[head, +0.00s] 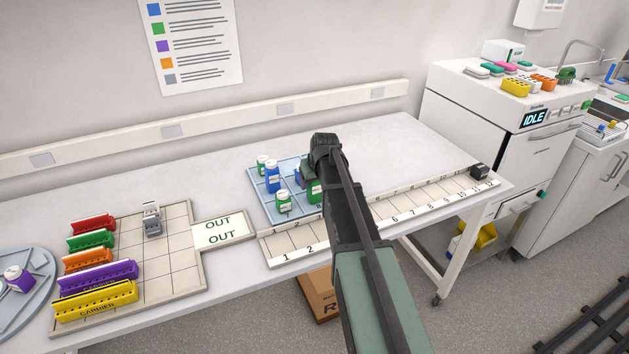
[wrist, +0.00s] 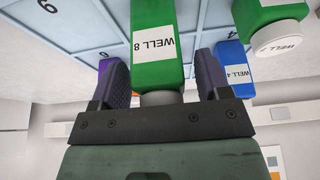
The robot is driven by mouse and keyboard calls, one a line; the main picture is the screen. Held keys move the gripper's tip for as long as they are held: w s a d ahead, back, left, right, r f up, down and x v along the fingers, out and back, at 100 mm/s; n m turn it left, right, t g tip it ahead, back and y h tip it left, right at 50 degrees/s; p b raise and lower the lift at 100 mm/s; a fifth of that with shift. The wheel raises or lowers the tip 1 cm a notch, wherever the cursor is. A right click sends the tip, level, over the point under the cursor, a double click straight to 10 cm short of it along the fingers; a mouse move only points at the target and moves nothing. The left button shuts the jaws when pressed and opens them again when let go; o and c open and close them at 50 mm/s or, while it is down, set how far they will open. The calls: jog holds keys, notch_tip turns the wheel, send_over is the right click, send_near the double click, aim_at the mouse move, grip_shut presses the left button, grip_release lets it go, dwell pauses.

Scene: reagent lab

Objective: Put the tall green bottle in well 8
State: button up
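The tall green bottle (wrist: 153,45) carries a "WELL 8" label and a pale cap in the wrist view. In the head view a green bottle (head: 314,192) shows partly behind my arm on the blue tray (head: 258,205). My gripper (wrist: 160,85) is open, with one dark finger on each side of the tall bottle's cap end and a gap visible beside it. In the head view my gripper (head: 326,150) is over the tray, its fingers hidden. The numbered well strip (head: 284,241) runs along the bench front; my arm hides part of it, and well 8 lies right of the arm.
A blue bottle (wrist: 235,70) labelled "WELL 4" and a green bottle (wrist: 272,18) stand close beside my gripper. A dark block (head: 479,171) sits at the strip's far end. Coloured carriers (head: 98,276) are at left.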

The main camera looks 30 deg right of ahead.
jog(key=p+v, duration=1.2)
jog(key=v, duration=0.1)
jog(key=s+a+f+g, duration=0.2)
jog(key=s+a+g, duration=0.3)
jog(key=s+a, duration=1.55)
notch_tip(320, 180, down, 5)
jog(key=b, duration=0.6)
jog(key=shift+s+f, duration=0.15)
jog(key=shift+f, duration=0.05)
